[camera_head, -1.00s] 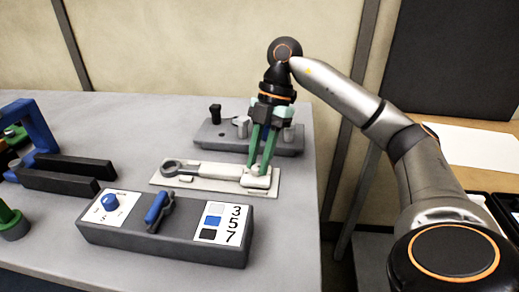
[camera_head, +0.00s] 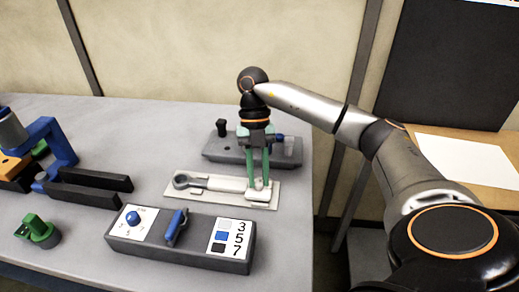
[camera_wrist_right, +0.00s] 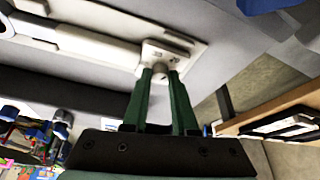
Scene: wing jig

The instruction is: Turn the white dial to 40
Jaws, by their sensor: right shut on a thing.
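The fingers partly hide the dial in the head view.
A grey box (camera_head: 180,246) with a blue lever and number labels stands in front. A grey block (camera_head: 225,150) with pegs stands behind the gripper. A blue bracket with black bars (camera_head: 90,186) and a green part (camera_head: 38,232) are at the left.

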